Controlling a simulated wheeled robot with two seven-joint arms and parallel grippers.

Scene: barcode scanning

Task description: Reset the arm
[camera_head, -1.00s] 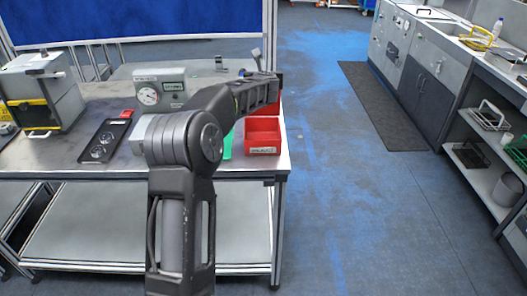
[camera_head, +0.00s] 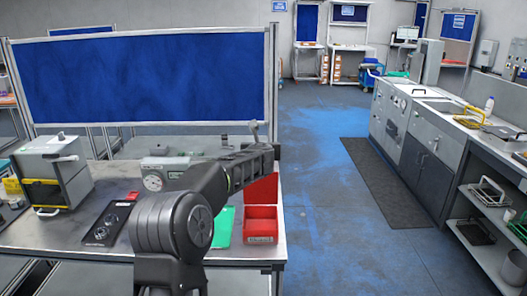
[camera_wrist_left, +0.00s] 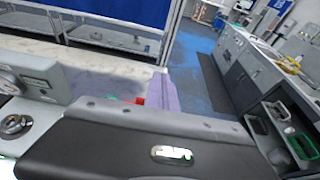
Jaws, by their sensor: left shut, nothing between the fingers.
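My left arm comes up from the bottom of the head view and bends right across the table. My left gripper (camera_head: 256,131) is at its far end, small and partly hidden behind the wrist, above the back right of the table. My right gripper is in neither view.
The table (camera_head: 60,233) holds a grey machine (camera_head: 55,172), a dial gauge (camera_head: 160,174), a black panel (camera_head: 110,220), a green item (camera_head: 224,226) and a red bin (camera_head: 262,224). A blue board (camera_head: 140,80) stands behind. The aisle at right is clear.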

